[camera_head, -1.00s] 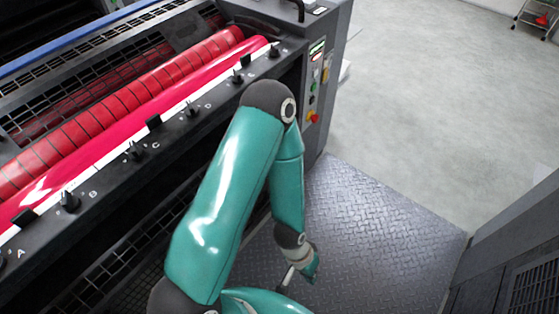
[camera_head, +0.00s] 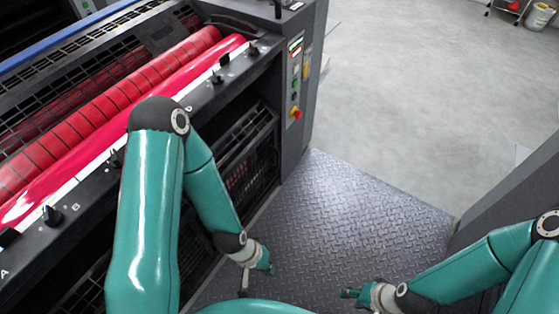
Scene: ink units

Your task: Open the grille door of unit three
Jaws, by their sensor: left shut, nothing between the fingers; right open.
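The ink unit (camera_head: 60,222) fills the left of the view, with red rollers behind a dark ledge. No number shows, so I cannot tell whether it is unit three. Below the ledge is a dark grille door (camera_head: 249,172), partly hidden by my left arm; it looks closed. My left gripper (camera_head: 245,280) is shut and empty, pointing down over the metal floor plate, to the right of the unit's front and apart from the grille. My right gripper (camera_head: 374,308) is open at the bottom edge, mostly cut off, well right of the grille.
A control panel (camera_head: 295,75) with a red knob is on the unit's end column. The diamond-patterned floor plate (camera_head: 345,215) is clear between the unit and a dark cabinet (camera_head: 510,190) at right. Grey floor lies beyond; a bucket (camera_head: 540,15) stands far right.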

